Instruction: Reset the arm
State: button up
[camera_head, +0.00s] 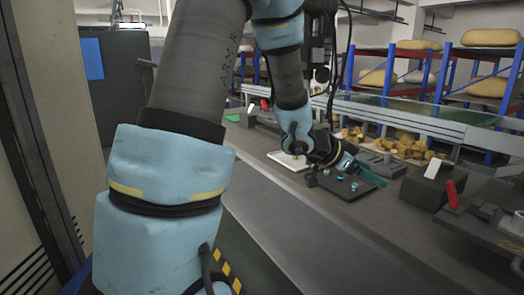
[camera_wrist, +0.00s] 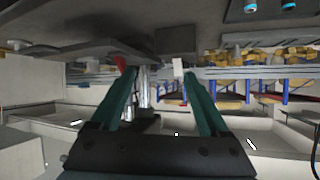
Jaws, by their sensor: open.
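My gripper (camera_head: 372,174) shows in the head view at the end of my blue and grey arm, low over the right part of the long grey workbench (camera_head: 300,215). Its teal fingers point right, just above or beside a black plate (camera_head: 342,187) with small blue-topped pieces. In the wrist view, the fingers of my gripper (camera_wrist: 159,74) are spread apart with nothing between them. The wrist picture looks upside down, with the bench surface along the top. Whether the fingers touch the plate cannot be told.
A white plate (camera_head: 287,160) lies left of the black plate. Several yellow-brown pieces (camera_head: 400,146) lie behind. A dark block (camera_head: 428,188) and a red upright piece (camera_head: 453,194) stand to the right. Blue and red racks (camera_head: 440,75) stand beyond. The bench front is clear.

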jog(key=w+a+f+n+t+y, duration=0.1)
jog(key=w+a+n+t+y, duration=0.2)
jog(key=a, duration=0.8)
jog(key=w+a+f+n+t+y, duration=0.1)
jog(key=w+a+f+n+y, duration=0.15)
jog(key=a+n+y, duration=0.55)
jog(key=s+a+f+n+g+p, duration=0.1)
jog(key=s+a+n+g, duration=0.3)
jog(key=s+a, duration=0.9)
jog(key=shift+a+f+g+y, duration=0.3)
jog(key=shift+a+f+g, duration=0.15)
jog(key=shift+f+g, duration=0.2)
jog(key=shift+c, duration=0.4)
